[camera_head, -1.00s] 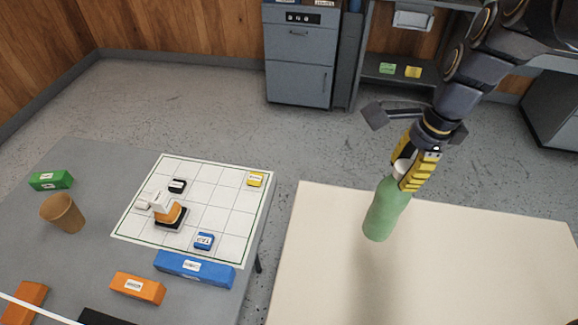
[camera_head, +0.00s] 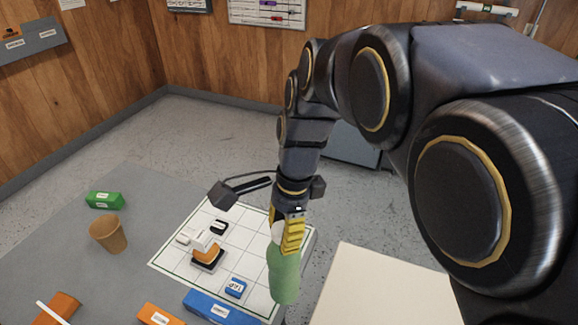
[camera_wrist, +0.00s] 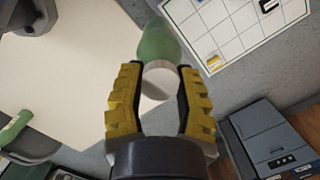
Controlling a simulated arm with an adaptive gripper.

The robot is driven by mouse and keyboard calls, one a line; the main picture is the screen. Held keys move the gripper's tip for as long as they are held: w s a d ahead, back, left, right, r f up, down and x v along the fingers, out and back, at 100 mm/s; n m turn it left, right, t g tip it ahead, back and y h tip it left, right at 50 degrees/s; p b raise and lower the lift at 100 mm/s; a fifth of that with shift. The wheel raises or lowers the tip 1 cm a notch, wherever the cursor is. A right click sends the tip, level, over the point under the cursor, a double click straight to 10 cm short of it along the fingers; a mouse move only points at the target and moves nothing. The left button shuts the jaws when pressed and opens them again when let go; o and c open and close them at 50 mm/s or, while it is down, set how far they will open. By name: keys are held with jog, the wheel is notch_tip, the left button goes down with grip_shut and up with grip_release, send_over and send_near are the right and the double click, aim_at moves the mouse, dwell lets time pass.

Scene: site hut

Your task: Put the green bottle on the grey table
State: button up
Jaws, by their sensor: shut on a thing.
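The green bottle (camera_head: 283,275) hangs below my gripper (camera_head: 289,234), held by its pale top end. In the head view it appears in front of the right edge of the gridded board on the grey table (camera_head: 130,190). In the wrist view the yellow fingers of my gripper (camera_wrist: 160,100) close on the white cap of the bottle (camera_wrist: 158,42). The bottle is slightly tilted in the head view. I cannot tell its exact height above the surfaces.
On the grey table are a white gridded board (camera_head: 172,252), a brown cup (camera_head: 108,234), a green block (camera_head: 104,200), a blue block (camera_head: 218,308) and orange blocks (camera_head: 160,315). A cream table (camera_head: 385,290) stands to the right. Bare grey tabletop shows around the cup.

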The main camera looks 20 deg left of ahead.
jog(key=w+a+f, duration=0.8)
jog(key=w+f, duration=0.1)
jog(key=f, duration=0.3)
jog(key=shift+w+a+f, duration=0.25)
jog(key=shift+w+a, duration=0.05)
jog(key=shift+f, duration=0.1)
jog(key=o, duration=0.9)
jog(key=shift+o, duration=0.2)
notch_tip(320, 180, up, 12)
jog(key=w+d, duration=0.1)
jog(key=shift+w+d, duration=0.15)
